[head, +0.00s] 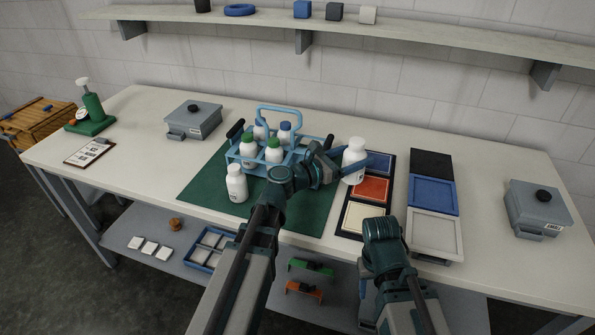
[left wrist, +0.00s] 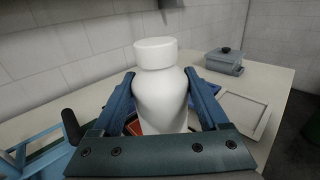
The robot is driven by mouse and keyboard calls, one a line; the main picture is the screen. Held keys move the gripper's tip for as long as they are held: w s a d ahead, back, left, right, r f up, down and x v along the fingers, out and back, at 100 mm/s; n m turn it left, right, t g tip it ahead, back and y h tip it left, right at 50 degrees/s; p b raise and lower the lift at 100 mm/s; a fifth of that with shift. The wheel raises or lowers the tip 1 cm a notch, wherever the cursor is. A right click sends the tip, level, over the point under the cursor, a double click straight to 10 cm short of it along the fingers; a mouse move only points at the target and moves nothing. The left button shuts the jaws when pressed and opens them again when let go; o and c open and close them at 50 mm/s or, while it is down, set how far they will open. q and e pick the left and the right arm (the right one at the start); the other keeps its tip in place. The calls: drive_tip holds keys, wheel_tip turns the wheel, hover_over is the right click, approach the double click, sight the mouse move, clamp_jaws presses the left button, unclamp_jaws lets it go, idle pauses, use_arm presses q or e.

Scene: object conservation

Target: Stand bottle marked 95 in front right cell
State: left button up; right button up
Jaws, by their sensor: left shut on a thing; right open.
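A white bottle with a white cap (head: 354,157) is held upright between the blue fingers of my left gripper (head: 352,167). It fills the middle of the left wrist view (left wrist: 161,95); no marking shows on its visible side. The blue bottle carrier (head: 291,161) stands on a green mat (head: 315,210), left of the held bottle. Another white-capped bottle (head: 237,185) stands on the mat outside the carrier's front. The numbers are too small to read. My right gripper (head: 368,290) is open, low at the front, mostly hidden by its arm.
A tray with red and cream panels (head: 371,188) and a rack of black, blue and white panels (head: 432,194) lie to the right. Grey lidded boxes stand at the far right (head: 538,207) and back left (head: 193,121). A green pump (head: 93,108) and clipboard (head: 89,151) are at left.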

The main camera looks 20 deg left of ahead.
use_arm(q)
drive_tip(key=w+a+r+n+t+y+p, duration=0.25)
drive_tip(key=w+a+y, duration=0.3)
drive_tip(key=a, duration=0.35)
drive_tip(key=w+a+r+n+t+y+p, duration=0.15)
drive_tip(key=w+a+n+y, duration=0.25)
drive_tip(key=w+a, duration=0.4)
use_arm(e)
wheel_tip(320, 180, up, 5)
use_arm(q)
drive_tip(key=shift+t, duration=0.4)
drive_tip(key=f+b, duration=0.5)
drive_tip(key=b, duration=0.1)
drive_tip(key=s+f+b, duration=0.1)
drive_tip(key=f+b, duration=0.5)
drive_tip(key=a+f+b, duration=0.1)
drive_tip(key=f+b, duration=0.5)
drive_tip(key=shift+s+f, duration=0.1)
drive_tip(key=shift+s, duration=0.1)
use_arm(e)
wheel_tip(320, 180, down, 18)
drive_tip(key=shift+f, duration=0.1)
use_arm(q)
drive_tip(key=shift+f+b, duration=0.15)
drive_tip(key=shift+b, duration=0.15)
drive_tip(key=o, duration=1.3)
use_arm(e)
drive_tip(key=shift+f, duration=0.15)
